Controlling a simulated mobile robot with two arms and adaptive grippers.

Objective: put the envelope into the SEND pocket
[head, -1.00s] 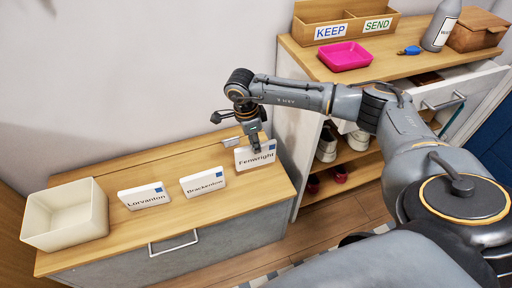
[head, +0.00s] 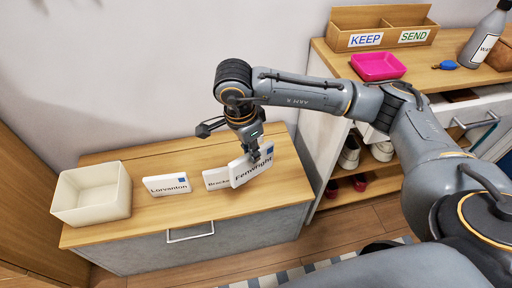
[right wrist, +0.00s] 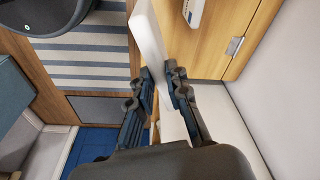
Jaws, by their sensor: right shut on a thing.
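My right gripper (head: 255,158) is shut on the upper edge of the white envelope marked Fenwright (head: 247,174). The envelope is tilted, off the cabinet top, and partly covers the Brackenbox-like envelope (head: 216,180) behind it. In the right wrist view the envelope (right wrist: 148,40) stands between the two fingers (right wrist: 163,88). Another envelope, Lorvanton (head: 166,187), stands further left. The SEND pocket (head: 413,36) is the right part of a wooden two-part holder on the far cabinet, with the KEEP pocket (head: 366,40) to its left. My left gripper is not in view.
A cream bin (head: 92,208) stands at the left end of the low cabinet (head: 115,156). A pink tray (head: 378,68), a blue-tipped thing (head: 445,65) and a grey bottle (head: 483,40) stand on the far cabinet before or beside the holder. Shoes sit on its shelf.

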